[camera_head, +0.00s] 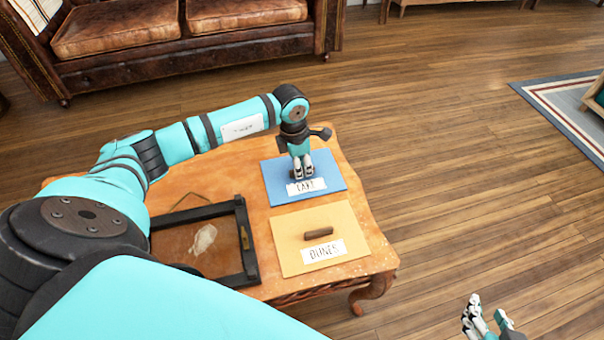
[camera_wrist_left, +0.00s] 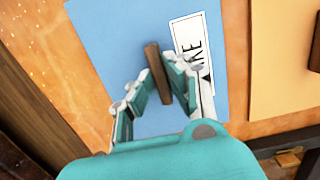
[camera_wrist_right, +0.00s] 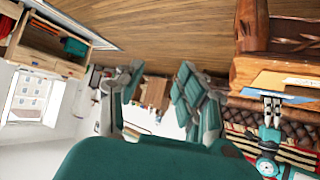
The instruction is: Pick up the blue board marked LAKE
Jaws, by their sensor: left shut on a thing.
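The blue board (camera_head: 326,170) marked LAKE lies flat at the back right of the wooden table, its label (camera_head: 306,187) facing the front. My left gripper (camera_head: 302,172) points down over it and is shut on its brown bar handle (camera_wrist_left: 158,72). In the left wrist view the blue board (camera_wrist_left: 110,45) fills the middle, with the fingers partly covering the label. I cannot tell whether the board is off the table. My right gripper (camera_head: 485,312) is off the table at the lower right. In the right wrist view its fingers (camera_wrist_right: 155,95) are apart and empty.
A yellow board (camera_head: 285,240) marked DUNES, with a brown handle (camera_head: 319,233), lies in front of the blue one. A dark-framed tray (camera_head: 247,245) stands left of it. A leather sofa (camera_head: 180,40) is behind the table (camera_head: 375,250).

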